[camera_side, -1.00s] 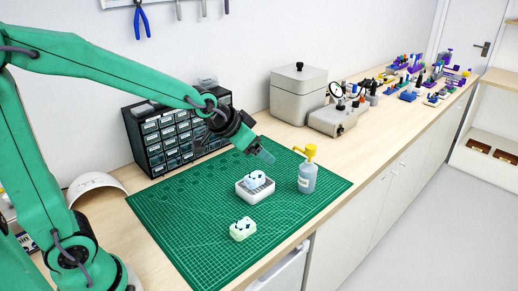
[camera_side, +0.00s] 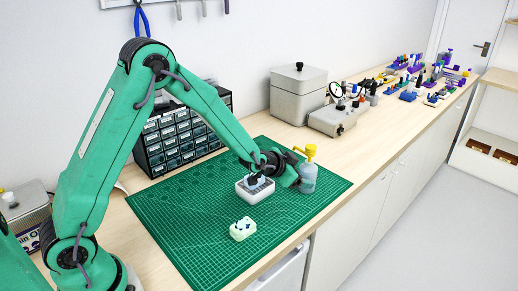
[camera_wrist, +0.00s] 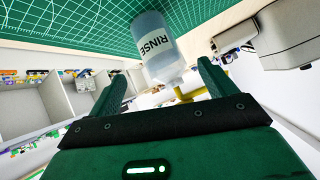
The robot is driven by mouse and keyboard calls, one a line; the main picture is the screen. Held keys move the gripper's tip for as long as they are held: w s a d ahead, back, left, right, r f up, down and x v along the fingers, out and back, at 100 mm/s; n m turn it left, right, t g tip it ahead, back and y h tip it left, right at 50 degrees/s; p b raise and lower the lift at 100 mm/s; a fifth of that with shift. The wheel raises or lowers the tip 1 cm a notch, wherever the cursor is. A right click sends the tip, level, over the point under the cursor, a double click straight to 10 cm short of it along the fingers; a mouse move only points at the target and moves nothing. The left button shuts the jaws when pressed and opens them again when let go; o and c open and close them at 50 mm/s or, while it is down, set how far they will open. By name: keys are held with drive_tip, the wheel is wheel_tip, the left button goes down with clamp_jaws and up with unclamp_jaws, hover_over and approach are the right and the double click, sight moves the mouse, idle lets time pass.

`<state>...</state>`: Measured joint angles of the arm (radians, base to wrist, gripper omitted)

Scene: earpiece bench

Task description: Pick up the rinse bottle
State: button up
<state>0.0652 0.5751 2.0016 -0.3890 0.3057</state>
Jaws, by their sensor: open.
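The rinse bottle (camera_side: 308,181) is a translucent blue-grey bottle with a yellow pump top. It stands upright on the green cutting mat (camera_side: 205,234). My gripper (camera_side: 294,170) is low, just left of the bottle in the side view, and hides part of its left side. In the wrist view the bottle (camera_wrist: 157,40), labelled RINSE, shows in the gap between my two spread green fingers (camera_wrist: 163,80), apparently just past their tips. My gripper is open and holds nothing. I cannot tell whether a finger touches the bottle.
A small white tray (camera_side: 243,195) holding a pale blue piece sits just under my wrist, which partly covers it. A drawer cabinet (camera_side: 160,145) and a grey lidded box (camera_side: 298,95) stand behind.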

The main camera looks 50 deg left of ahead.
sight(303, 173)
drive_tip(key=shift+w+f, duration=0.1)
drive_tip(key=shift+f, duration=0.1)
drive_tip(key=shift+x, duration=1.3)
drive_tip(key=shift+w, duration=0.15)
drive_tip(key=shift+x, duration=2.45)
drive_tip(key=shift+a, duration=0.15)
drive_tip(key=c, duration=1.4)
